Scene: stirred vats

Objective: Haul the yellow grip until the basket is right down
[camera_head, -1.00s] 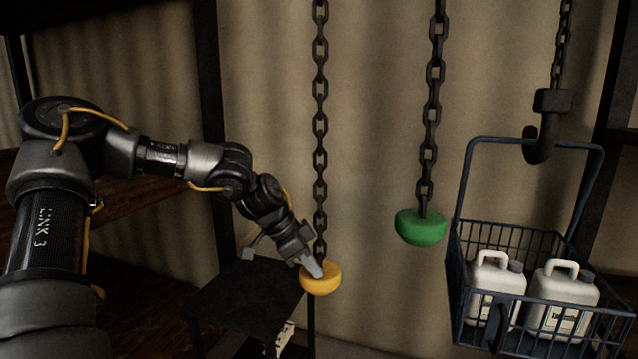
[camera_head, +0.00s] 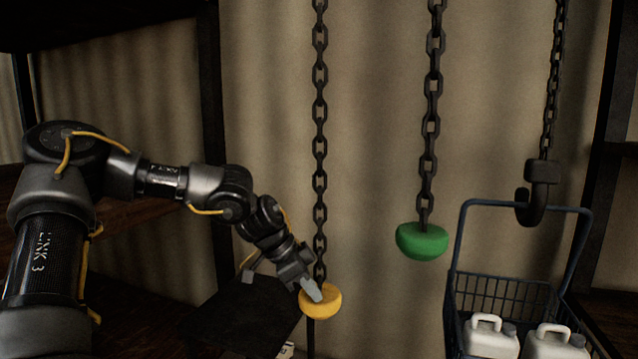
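The yellow grip (camera_head: 320,303) is a rounded knob at the bottom end of a dark chain (camera_head: 320,130) left of centre. My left gripper (camera_head: 312,291) reaches it from the upper left and is shut on it. One pale finger lies over its top; the other finger is hidden. The dark blue wire basket (camera_head: 505,287) hangs by its handle from a black hook (camera_head: 533,203) at the right. It holds two white jugs (camera_head: 491,338), and its lower part is cut off by the picture's bottom edge. My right gripper does not show.
A green grip (camera_head: 422,241) hangs on its own chain between the yellow grip and the basket, higher than the yellow one. A dark low table (camera_head: 240,315) stands behind my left gripper. Dark shelving (camera_head: 140,215) is at the left.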

